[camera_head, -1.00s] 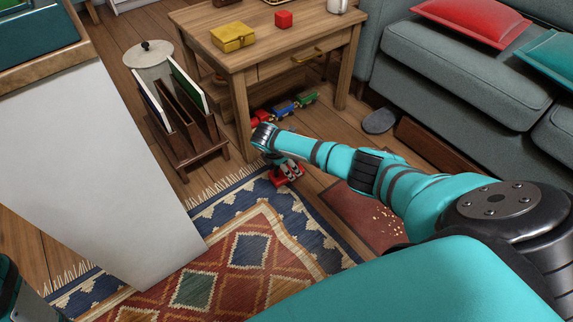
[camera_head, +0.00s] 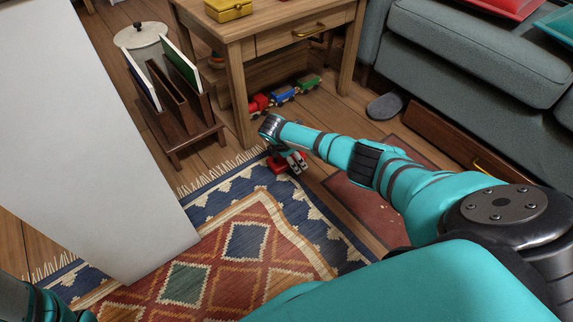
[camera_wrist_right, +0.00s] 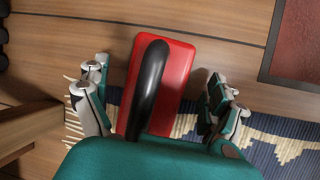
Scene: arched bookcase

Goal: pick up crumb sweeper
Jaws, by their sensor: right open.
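The crumb sweeper (camera_wrist_right: 178,85) is a red block with a curved black handle (camera_wrist_right: 149,80). In the right wrist view it lies between the two spread fingers of my right gripper (camera_wrist_right: 157,98), with a visible gap on each side. In the head view the sweeper (camera_head: 277,163) is a small red patch on the floor by the rug's far edge, partly hidden by my open right gripper (camera_head: 291,160). The sweeper's near end is hidden by my gripper's body. My left arm shows only at the lower left corner; its gripper is out of view.
A wooden table (camera_head: 262,25) with a yellow box (camera_head: 228,9) stands behind the gripper, with a toy train (camera_head: 285,94) beneath. A wooden rack (camera_head: 180,110) stands left. The patterned rug (camera_head: 215,262) covers the front; a dark red mat (camera_head: 367,205) and grey sofa (camera_head: 470,60) lie right.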

